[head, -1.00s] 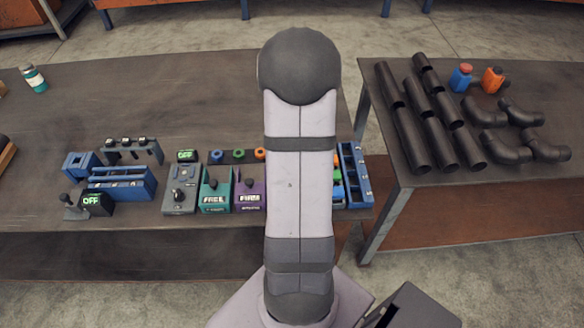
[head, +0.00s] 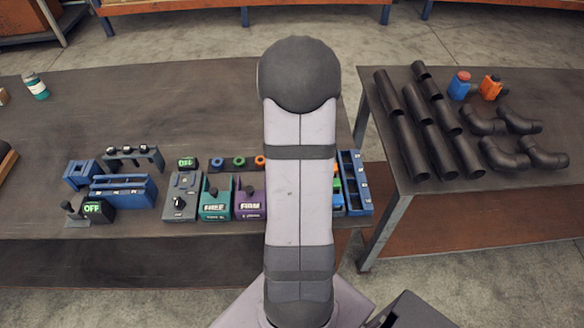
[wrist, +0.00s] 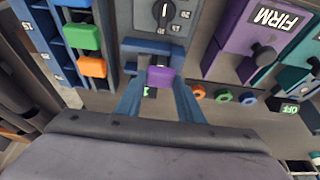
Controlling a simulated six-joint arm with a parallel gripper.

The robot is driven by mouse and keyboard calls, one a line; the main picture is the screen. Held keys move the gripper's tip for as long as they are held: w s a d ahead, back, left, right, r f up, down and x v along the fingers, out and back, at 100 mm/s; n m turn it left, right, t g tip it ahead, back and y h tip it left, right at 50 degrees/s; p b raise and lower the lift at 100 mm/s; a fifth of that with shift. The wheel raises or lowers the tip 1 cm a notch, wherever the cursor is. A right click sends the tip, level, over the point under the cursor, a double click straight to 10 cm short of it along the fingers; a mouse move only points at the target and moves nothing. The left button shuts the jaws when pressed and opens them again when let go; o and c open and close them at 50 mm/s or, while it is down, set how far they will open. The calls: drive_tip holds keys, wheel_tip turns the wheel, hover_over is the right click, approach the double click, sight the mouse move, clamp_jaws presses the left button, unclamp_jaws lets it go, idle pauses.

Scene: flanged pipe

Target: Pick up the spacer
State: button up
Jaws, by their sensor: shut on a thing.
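In the wrist view, my gripper (wrist: 160,86) has its two blue-grey fingers closed in on a small purple block (wrist: 161,76), which appears to be the spacer. The block sits between the fingertips, just in front of a grey device with a dial (wrist: 165,12). I cannot tell whether the block touches anything below it. In the head view my arm covers the gripper and the block.
A blue rack (wrist: 57,47) with a green block (wrist: 82,37) and an orange block (wrist: 92,67) stands close on the left. A purple FIRM box (wrist: 240,50) and several small rings (wrist: 198,91) are on the right. Black pipes (head: 408,140) lie on the other table.

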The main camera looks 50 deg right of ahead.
wheel_tip(320, 180, up, 15)
drive_tip(key=p, duration=0.5)
drive_tip(key=shift+p, duration=0.3)
idle(0.5)
